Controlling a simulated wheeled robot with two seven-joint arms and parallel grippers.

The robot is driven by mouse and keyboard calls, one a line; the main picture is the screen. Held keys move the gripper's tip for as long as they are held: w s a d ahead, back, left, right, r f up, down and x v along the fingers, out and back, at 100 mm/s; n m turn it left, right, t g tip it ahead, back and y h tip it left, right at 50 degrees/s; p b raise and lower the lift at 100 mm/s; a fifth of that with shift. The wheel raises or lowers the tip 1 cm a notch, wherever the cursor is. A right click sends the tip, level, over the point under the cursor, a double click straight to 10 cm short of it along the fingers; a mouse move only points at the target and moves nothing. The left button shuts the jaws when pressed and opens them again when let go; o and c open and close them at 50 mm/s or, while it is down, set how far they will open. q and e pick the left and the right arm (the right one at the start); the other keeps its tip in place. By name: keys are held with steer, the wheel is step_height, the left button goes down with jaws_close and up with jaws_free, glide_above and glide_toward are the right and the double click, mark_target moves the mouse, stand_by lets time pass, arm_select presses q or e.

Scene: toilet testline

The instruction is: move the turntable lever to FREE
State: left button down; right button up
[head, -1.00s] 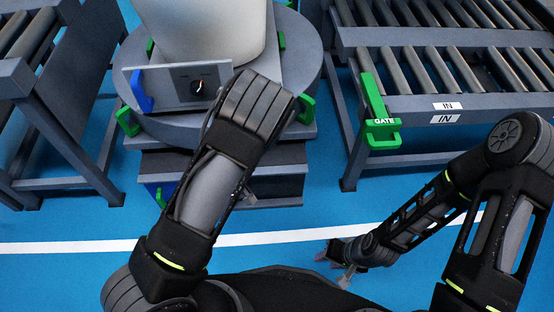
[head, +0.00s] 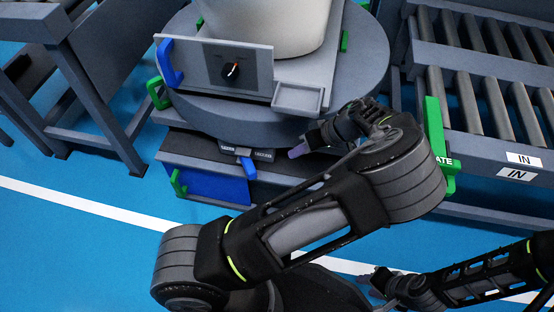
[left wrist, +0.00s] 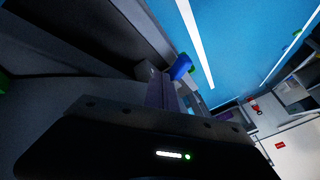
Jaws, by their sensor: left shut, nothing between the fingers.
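The turntable (head: 350,85) is a round grey platform with a pale object on top. A short blue lever (head: 248,168) hangs at its front edge between two small dark plates whose text I cannot read. My left gripper (head: 297,151) is right of the lever, apart from it in the head view, its fingers pointing left. In the left wrist view its shut, empty fingers (left wrist: 163,92) show, with a blue piece (left wrist: 181,67), likely the lever, just beyond the tips. Contact cannot be told. My right gripper (head: 370,282) is low over the floor; its jaw state is unclear.
A control panel (head: 205,68) with a dial and a blue handle (head: 168,62) stands on the turntable. Green handles (head: 158,93) ring it. A green gate bar (head: 436,135) and roller conveyor (head: 500,105) are at right. A grey frame (head: 100,85) stands left.

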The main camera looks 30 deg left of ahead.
mark_target(248, 164)
arm_select(q)
steer(key=b+x, duration=0.4)
steer(key=x, duration=0.6)
steer(key=shift+d+f, duration=0.1)
steer(key=s+a, duration=0.1)
steer(key=s+a+b, duration=0.1)
steer(key=shift+s, duration=0.35)
steer(key=shift+s+a, duration=0.2)
steer(key=shift+s, duration=0.1)
